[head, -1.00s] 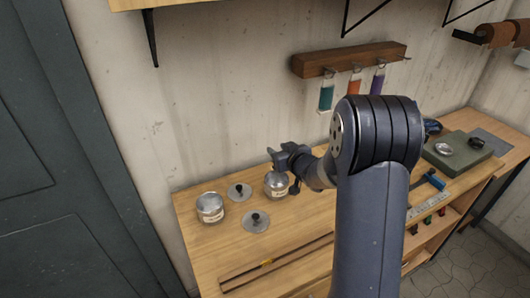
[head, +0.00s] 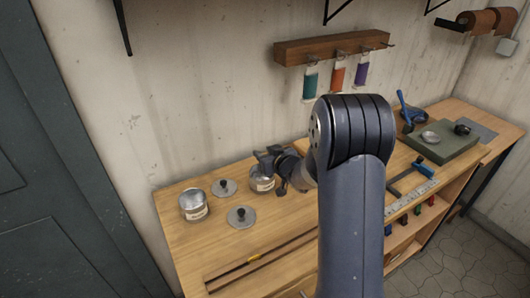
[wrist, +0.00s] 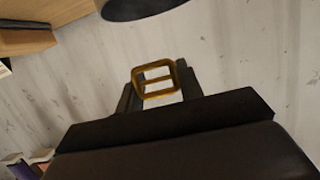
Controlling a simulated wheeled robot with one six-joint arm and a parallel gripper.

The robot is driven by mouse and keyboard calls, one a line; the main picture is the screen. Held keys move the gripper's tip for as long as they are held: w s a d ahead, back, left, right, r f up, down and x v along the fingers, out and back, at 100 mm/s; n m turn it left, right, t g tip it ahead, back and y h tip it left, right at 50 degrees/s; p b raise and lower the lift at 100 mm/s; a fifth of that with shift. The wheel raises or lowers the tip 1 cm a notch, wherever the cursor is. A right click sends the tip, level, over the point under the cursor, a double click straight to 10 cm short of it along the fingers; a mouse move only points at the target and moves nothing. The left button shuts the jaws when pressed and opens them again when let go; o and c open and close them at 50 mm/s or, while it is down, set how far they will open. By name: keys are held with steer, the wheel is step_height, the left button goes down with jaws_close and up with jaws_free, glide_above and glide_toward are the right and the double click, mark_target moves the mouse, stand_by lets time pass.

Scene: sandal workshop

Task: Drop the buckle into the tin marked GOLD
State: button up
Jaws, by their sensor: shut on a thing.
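My gripper (wrist: 157,92) is shut on a gold-coloured rectangular buckle (wrist: 155,80), held between its fingertips in the wrist view. In the head view my gripper (head: 269,165) is at the back of the bench, overlapping a labelled metal tin (head: 262,183). The buckle cannot be made out there. A second open labelled tin (head: 194,207) stands further left, and looks empty. The writing on both labels is too small to read. I cannot tell whether the gripper is above or in front of the nearer tin.
Two round lids with black knobs, one further back (head: 224,188) and one nearer (head: 241,217), lie between the tins on the wooden bench (head: 200,248). A wall rack (head: 330,47) holds thread spools.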

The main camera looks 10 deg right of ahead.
steer(key=o, duration=1)
steer(key=shift+o, duration=0.2)
steer(key=b+v, duration=0.1)
steer(key=v, duration=1)
steer(key=shift+w+a, duration=0.15)
steer(key=shift+w, duration=0.05)
steer(key=w+a+p, duration=0.3)
steer(key=w+p, duration=0.1)
steer(key=w, duration=0.5)
steer(key=shift+w+r, duration=0.3)
